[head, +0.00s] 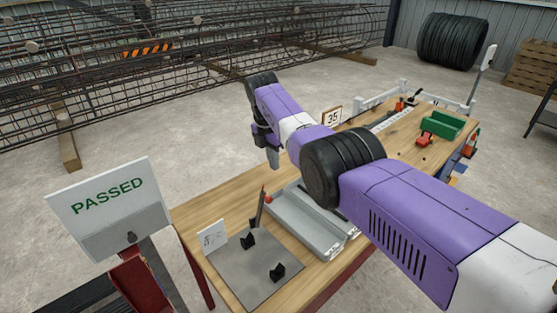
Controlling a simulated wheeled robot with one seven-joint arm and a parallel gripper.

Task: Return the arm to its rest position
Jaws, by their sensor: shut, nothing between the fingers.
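My purple and black arm reaches from the lower right over the wooden workbench (202,208). My gripper (273,158) hangs at the arm's far end, pointing down, above the bench's far left edge. It looks shut and holds nothing. The arm hides the middle of the bench and part of the grey tray (318,235) below it.
A grey plate (240,278) with small black holders lies at the near bench end. A red-tipped upright piece (261,208) stands by the tray. A green bin (442,124) sits farther right. A "PASSED" sign (108,205) stands left; a rebar cage (150,70) lies behind.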

